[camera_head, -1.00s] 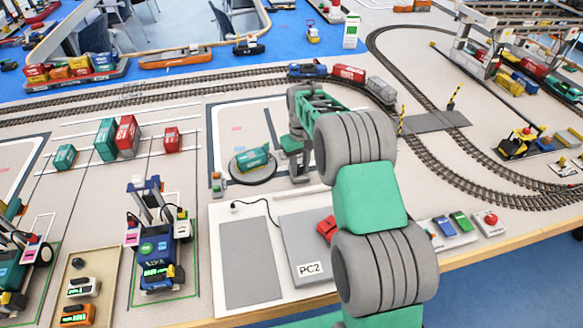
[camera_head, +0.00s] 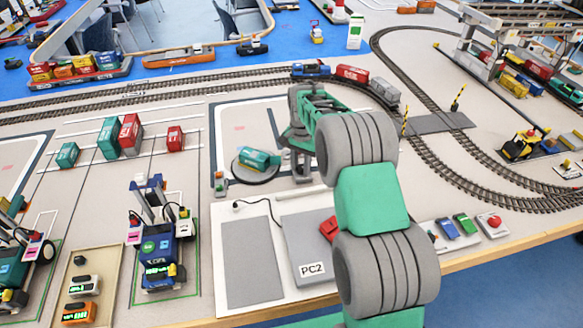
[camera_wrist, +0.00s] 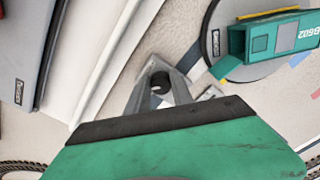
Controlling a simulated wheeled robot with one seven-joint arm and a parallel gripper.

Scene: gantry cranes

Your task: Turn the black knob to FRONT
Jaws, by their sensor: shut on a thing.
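The black knob (camera_wrist: 160,82) shows in the wrist view between the grey fingertips of my gripper (camera_wrist: 158,88). The gripper is shut on it. The fingers hide part of the knob, and I cannot tell its setting. In the head view my gripper (camera_head: 301,178) points down just right of the round turntable, and the knob is hidden there. The grey turntable (camera_head: 262,179) carries a teal container (camera_head: 258,159). The container also shows in the wrist view (camera_wrist: 275,38), with "B602" on it. A small label beside the fingers is too small to read.
A white board with a grey box marked PC2 (camera_head: 308,268) and a red block (camera_head: 329,228) lies nearer me. A small orange and green box (camera_head: 220,184) stands left of the turntable. Railway tracks (camera_head: 140,100) run behind it.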

